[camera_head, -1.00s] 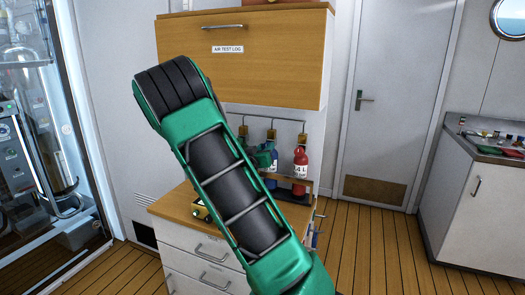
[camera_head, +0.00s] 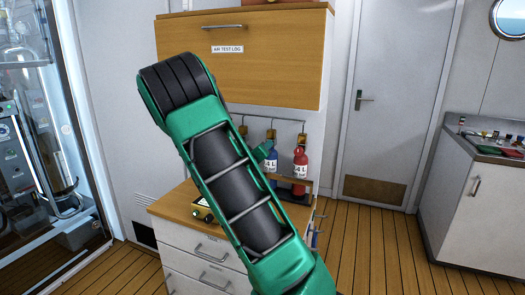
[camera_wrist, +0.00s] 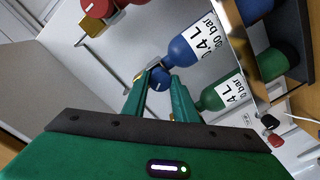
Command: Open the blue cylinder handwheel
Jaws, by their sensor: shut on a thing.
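The blue cylinder (camera_wrist: 187,54) with a white "4 L" label shows in the wrist view. Its small blue handwheel (camera_wrist: 159,84) lies between the two green fingers of my gripper (camera_wrist: 161,80), which is shut on it. A brass valve piece lies just beyond the handwheel. In the head view the blue cylinder (camera_head: 272,166) stands upright in the rack, partly hidden by my arm. My gripper (camera_head: 265,151) is mostly hidden there behind my forearm, close to the cylinder's top.
A green cylinder (camera_wrist: 216,96) and a red valve knob (camera_wrist: 98,8) flank the blue one in the wrist view. The red cylinder (camera_head: 300,171) stands to its right in the head view. A wooden-topped drawer cabinet (camera_head: 168,208) is below, a wooden cupboard (camera_head: 282,62) above.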

